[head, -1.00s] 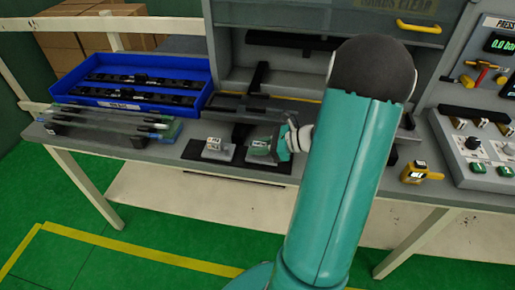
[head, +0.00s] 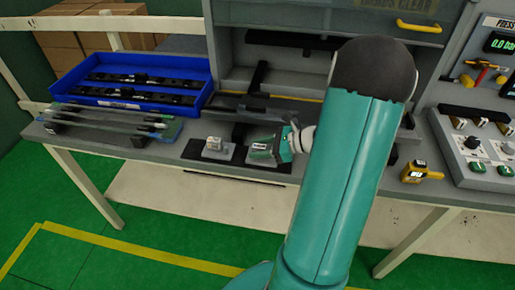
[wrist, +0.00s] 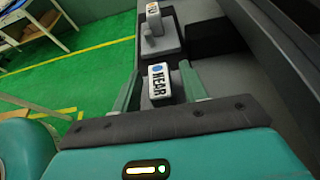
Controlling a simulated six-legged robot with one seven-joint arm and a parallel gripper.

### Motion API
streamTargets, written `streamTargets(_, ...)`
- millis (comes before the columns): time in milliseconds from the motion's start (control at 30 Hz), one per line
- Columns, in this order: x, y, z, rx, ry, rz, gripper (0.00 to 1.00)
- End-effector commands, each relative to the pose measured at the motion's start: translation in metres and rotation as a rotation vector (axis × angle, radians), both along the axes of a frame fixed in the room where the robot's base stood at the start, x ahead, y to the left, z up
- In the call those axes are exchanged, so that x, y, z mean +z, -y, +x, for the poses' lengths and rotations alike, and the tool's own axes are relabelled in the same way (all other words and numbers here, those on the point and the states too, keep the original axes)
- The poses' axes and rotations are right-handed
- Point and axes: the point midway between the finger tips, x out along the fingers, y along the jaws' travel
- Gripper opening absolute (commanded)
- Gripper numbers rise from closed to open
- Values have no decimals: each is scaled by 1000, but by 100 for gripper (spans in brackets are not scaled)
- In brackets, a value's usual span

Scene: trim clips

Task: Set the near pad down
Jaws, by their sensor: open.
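The near pad (wrist: 158,84) is a white block with a blue dot and the word NEAR in the wrist view. It lies on a dark plate, between the two fingers of my gripper (wrist: 160,78). The fingers stand apart, with a gap visible on each side of the block. In the head view my gripper (head: 262,152) is low over the right-hand dark plate (head: 270,166) at the bench front, and it mostly hides the near pad there. A second, similar white block (head: 213,145) sits on the left-hand dark plate, and it also shows in the wrist view (wrist: 152,18).
A blue tray (head: 75,92) with dark strips stands at the back left, behind a rack of clear strips (head: 105,121). A grey press frame (head: 228,60) rises behind the plates. A yellow handheld device (head: 420,173) and a control box (head: 475,150) are at right.

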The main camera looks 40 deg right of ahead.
Motion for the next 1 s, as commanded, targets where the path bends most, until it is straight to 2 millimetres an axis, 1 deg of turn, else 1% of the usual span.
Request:
streamTargets(400, 33, 49, -63, -3, 0, -4, 43)
streamTargets(500, 38, 57, -73, -2, -1, -2, 43)
streamTargets(633, 42, 62, -80, -1, -1, -1, 43)
streamTargets(800, 43, 63, -82, 2, -1, -2, 43)
streamTargets(867, 45, 58, -79, 19, -2, -15, 43)
streamTargets(967, 53, 37, -70, 102, -10, -84, 43)
streamTargets(1000, 59, 23, -65, 158, -13, -131, 43)
